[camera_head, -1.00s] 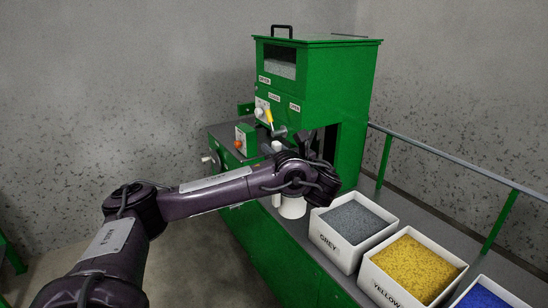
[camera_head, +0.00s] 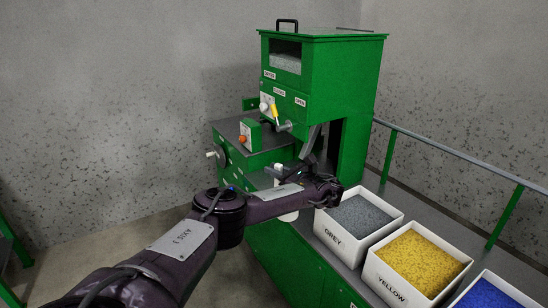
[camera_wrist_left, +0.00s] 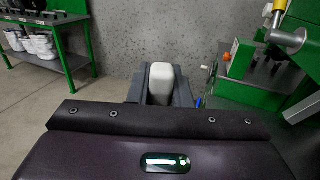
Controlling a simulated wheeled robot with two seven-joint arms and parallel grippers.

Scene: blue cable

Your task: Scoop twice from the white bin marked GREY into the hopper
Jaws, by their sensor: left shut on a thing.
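The white bin marked GREY (camera_head: 337,243) stands on the green bench, full of grey granules (camera_head: 360,215). The hopper (camera_head: 335,75) is the tall green box on the machine; grey material shows in its front window (camera_head: 286,58). My left gripper (camera_head: 285,172) is in front of the machine, left of and above the GREY bin. In the left wrist view its fingers are shut on a white handle-like piece (camera_wrist_left: 161,84), probably the scoop. Its far part is hidden. A white round piece (camera_head: 288,215) shows below my left arm; I cannot tell whether it belongs to the scoop. My right gripper is not in view.
The YELLOW bin (camera_head: 390,280) and a bin of blue granules (camera_head: 486,298) stand right of the GREY bin. A yellow-handled lever (camera_head: 275,113) sticks out below the hopper. A green table (camera_wrist_left: 45,48) stands left in the wrist view.

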